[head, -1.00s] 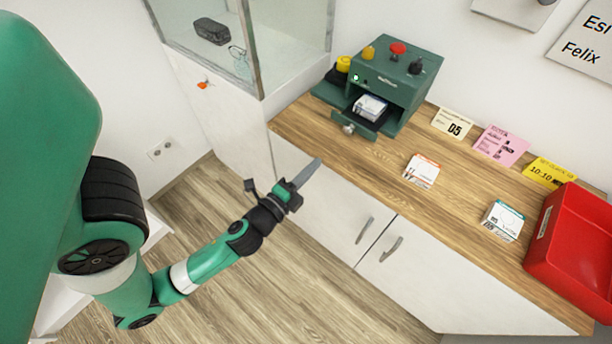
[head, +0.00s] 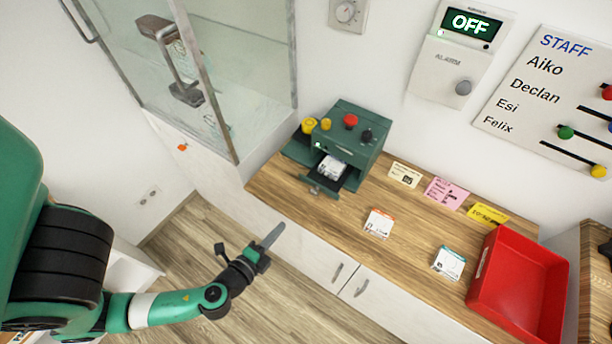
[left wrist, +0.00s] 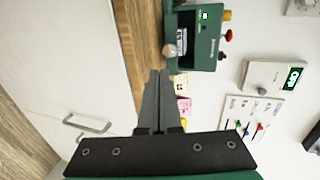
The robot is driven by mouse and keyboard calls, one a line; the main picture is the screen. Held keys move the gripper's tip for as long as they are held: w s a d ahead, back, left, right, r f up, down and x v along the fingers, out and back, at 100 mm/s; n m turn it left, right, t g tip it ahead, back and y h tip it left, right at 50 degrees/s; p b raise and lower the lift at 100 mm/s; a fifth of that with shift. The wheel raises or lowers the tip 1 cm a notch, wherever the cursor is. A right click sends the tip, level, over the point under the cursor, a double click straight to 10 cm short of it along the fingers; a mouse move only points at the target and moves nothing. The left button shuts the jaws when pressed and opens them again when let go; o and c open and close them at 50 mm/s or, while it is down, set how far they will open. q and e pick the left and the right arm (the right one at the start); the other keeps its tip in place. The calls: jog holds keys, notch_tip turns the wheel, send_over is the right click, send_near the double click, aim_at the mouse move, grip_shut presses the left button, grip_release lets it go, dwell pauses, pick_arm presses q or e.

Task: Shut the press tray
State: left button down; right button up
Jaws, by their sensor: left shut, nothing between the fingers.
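The green press (head: 362,146) stands at the back left of the wooden counter. Its tray (head: 350,180) is pulled out at the front, with a round knob (head: 314,190) on its face and a white printed box (head: 333,167) lying in it. In the left wrist view the press (left wrist: 207,50) is at the top, with the knob (left wrist: 169,51) facing left. My left gripper (head: 274,233) is shut and empty, in front of the counter and apart from the knob. Its closed fingers (left wrist: 158,75) point toward the tray side in the left wrist view. My right gripper is not in view.
Two small boxes (head: 379,222) (head: 448,262) and several note cards (head: 446,192) are on the counter. A red bin (head: 485,285) stands at its right. A glass cabinet (head: 237,90) is left of the press. An alarm panel (head: 455,70) reads OFF on the wall.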

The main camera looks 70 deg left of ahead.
pick_arm(q)
jog(key=p, duration=0.2)
send_near(318, 186)
jog(key=w+a+f, duration=0.2)
jog(key=f, duration=0.1)
jog(key=shift+w+f, duration=0.1)
jog(key=shift+w, duration=0.1)
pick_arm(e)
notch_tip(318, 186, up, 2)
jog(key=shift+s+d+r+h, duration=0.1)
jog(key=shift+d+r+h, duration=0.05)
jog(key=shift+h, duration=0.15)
pick_arm(q)
jog(key=shift+a, duration=0.1)
jog(key=w+a, duration=0.1)
jog(key=w, duration=0.1)
jog(key=w+a, duration=0.3)
jog(key=w, duration=0.1)
jog(key=shift+w+a, duration=0.2)
jog(key=shift+a, duration=0.1)
jog(key=shift+w+a+h, duration=0.15)
jog(key=shift+a+h, duration=0.05)
jog(key=shift+h, duration=0.1)
jog(key=shift+f, duration=0.15)
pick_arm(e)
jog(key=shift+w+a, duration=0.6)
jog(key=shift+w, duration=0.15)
pick_arm(q)
jog(key=shift+d, duration=0.1)
